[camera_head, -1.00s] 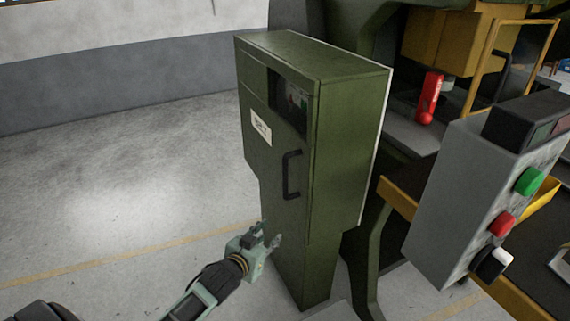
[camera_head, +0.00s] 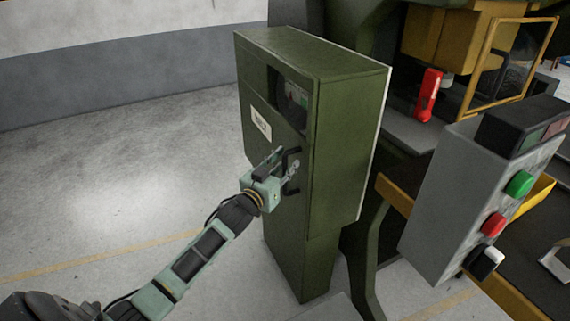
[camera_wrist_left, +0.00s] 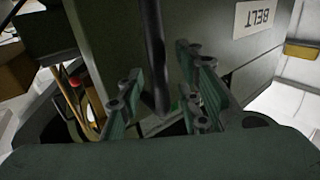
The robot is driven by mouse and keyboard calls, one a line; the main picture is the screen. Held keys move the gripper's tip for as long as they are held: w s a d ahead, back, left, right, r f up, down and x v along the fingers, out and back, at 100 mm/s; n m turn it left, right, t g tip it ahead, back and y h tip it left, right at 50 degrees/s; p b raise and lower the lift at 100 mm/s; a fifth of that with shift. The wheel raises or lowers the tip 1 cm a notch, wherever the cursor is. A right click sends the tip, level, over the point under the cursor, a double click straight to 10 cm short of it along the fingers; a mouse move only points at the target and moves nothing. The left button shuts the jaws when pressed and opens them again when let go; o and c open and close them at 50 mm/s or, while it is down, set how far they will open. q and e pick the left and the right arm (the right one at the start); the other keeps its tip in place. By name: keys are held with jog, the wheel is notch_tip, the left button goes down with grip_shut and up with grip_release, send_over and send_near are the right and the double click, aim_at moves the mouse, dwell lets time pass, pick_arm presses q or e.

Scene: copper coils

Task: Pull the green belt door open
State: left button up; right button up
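The green belt door (camera_head: 262,150) is the front of a tall green cabinet and looks closed. In the left wrist view the dark handle bar (camera_wrist_left: 154,50) runs between the two finger pairs of the gripper (camera_wrist_left: 157,96). Gaps show on both sides of the bar, so the fingers are open around it. My right gripper is in neither view.
A grey control box (camera_head: 445,205) with green, red and black-and-white buttons stands to the right. Behind it are a yellow-framed guard (camera_head: 487,65) and a red object (camera_head: 428,95). The floor (camera_head: 120,180) left of the cabinet is clear.

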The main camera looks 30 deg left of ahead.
pick_arm(q)
jog(key=shift+c, duration=0.2)
grip_shut()
dwell(0.5)
